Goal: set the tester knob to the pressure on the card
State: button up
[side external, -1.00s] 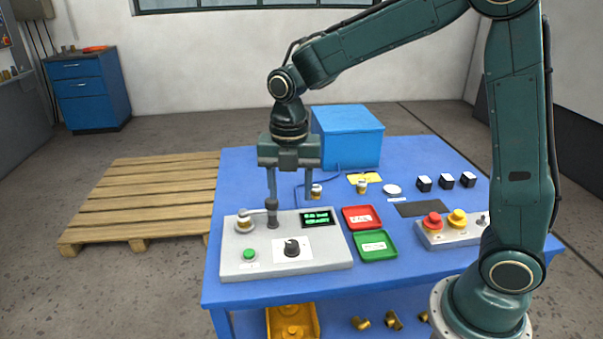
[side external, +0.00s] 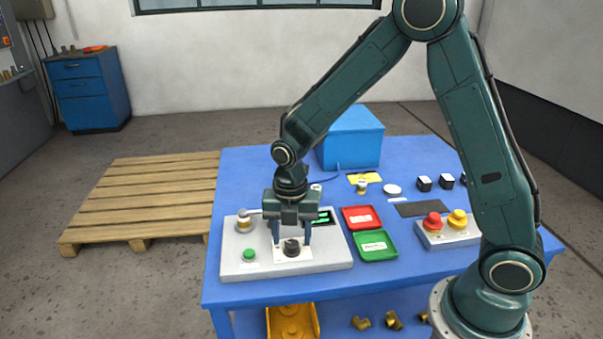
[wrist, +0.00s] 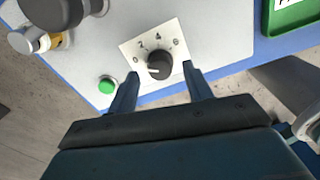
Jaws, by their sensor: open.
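The tester (side external: 240,266) is a light grey box at the front left of the blue table. Its black knob (side external: 291,249) sits on a white dial plate; in the wrist view the knob (wrist: 159,66) has a pale pointer mark toward the left, near the low end of the printed numbers. My gripper (side external: 291,240) is open, pointing down, with one finger on each side of the knob; in the wrist view there are gaps between the fingers (wrist: 160,75) and the knob. The green-lit display (side external: 323,216) is partly hidden by my gripper. A yellow card (side external: 358,178) lies farther back, unreadable here.
A green button (side external: 249,255) is left of the knob, and a valve (side external: 243,224) sits in the tester's back left. Red (side external: 361,218) and green (side external: 375,246) trays stand to the right. A box with red and yellow buttons (side external: 447,235) is farther right.

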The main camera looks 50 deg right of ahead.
jog(key=shift+f, duration=0.75)
jog(key=c, duration=1)
jog(key=shift+o, duration=0.2)
